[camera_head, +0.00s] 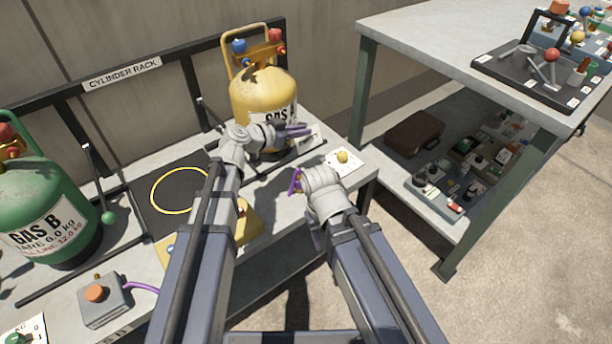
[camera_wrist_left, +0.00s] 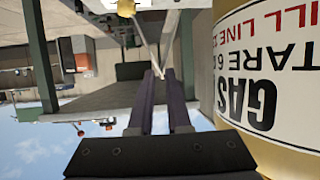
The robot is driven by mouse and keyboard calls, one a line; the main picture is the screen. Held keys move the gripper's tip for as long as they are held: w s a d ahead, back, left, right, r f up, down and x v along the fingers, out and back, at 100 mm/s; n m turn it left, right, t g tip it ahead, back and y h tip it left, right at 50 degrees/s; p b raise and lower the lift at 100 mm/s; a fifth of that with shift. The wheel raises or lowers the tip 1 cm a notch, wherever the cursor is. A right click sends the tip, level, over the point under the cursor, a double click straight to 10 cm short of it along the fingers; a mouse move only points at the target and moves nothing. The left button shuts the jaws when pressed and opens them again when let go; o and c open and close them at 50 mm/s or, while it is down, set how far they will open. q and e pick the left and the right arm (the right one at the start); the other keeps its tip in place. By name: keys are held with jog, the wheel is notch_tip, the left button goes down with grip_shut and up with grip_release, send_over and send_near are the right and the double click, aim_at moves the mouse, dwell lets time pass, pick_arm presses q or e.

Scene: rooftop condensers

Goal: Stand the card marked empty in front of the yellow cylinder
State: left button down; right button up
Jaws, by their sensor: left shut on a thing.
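The yellow cylinder (camera_head: 262,92) stands upright at the right end of the rack bench, its label partly hidden by my left arm. It also fills the right of the left wrist view (camera_wrist_left: 270,65). My left gripper (camera_head: 307,131) is beside the cylinder's lower front, its fingers shut on a thin pale card (camera_head: 311,139). In the left wrist view, the card (camera_wrist_left: 167,48) shows nearly edge-on beyond the fingertips, and its marking cannot be read. My right gripper (camera_head: 294,181) is low over the bench's front edge, apart from the card; its finger gap is unclear.
A white plate with a yellow knob (camera_head: 343,158) lies right of the cylinder. A black pad with a yellow ring (camera_head: 180,190), a green cylinder (camera_head: 40,190) and an orange-button box (camera_head: 103,300) are to the left. A table (camera_head: 440,40) with a lower shelf stands right.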

aim_at(295, 149)
pick_arm(q)
jog(key=shift+f, duration=0.1)
notch_tip(295, 149, down, 6)
jog(key=b, duration=0.6)
jog(key=shift+f, duration=0.1)
jog(key=shift+f, duration=0.1)
notch_tip(295, 149, down, 4)
jog(key=b, duration=0.4)
jog(key=shift+r, duration=0.3)
jog(key=c, duration=1.3)
grip_release()
jog(key=shift+f, duration=0.15)
jog(key=o, duration=0.5)
jog(key=shift+c, duration=0.2)
